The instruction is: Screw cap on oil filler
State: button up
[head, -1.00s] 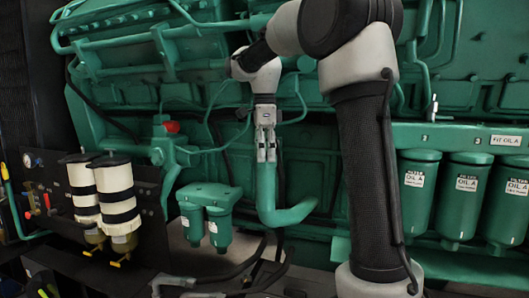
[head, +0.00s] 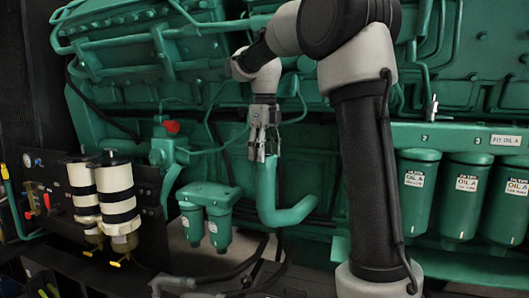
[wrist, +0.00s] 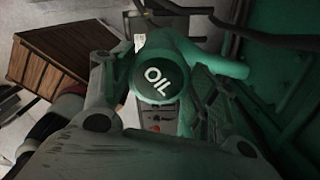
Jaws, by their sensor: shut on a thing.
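The oil filler (head: 288,210) is a green elbow pipe in the middle of the head view, its upright neck rising to my gripper (head: 259,158). My gripper points down over the neck's top, its fingers close together. In the wrist view a round, dark green cap (wrist: 158,79) marked OIL lies between the two fingers, and my gripper is shut on it. In the head view the fingers hide the cap. I cannot tell how far the cap sits on the neck.
A red-topped fitting (head: 171,127) and two white-and-black filters (head: 118,190) stand at the left. Two small green canisters (head: 207,212) hang left of the filler. Several green oil filters (head: 465,190) line the right. Black hoses (head: 265,275) run below. Engine pipes crowd behind my gripper.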

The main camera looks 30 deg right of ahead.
jog(key=o, duration=1.1)
jog(key=shift+c, duration=0.2)
jog(key=n, duration=0.7)
jog(key=shift+a+n, duration=0.1)
jog(key=shift+n, duration=0.2)
jog(key=n, duration=0.5)
jog(key=shift+s+n, duration=0.15)
jog(key=shift+n, duration=0.25)
jog(key=c, duration=1.1)
jog(key=m, duration=0.4)
jog(key=shift+m, duration=0.3)
jog(key=shift+c, duration=0.2)
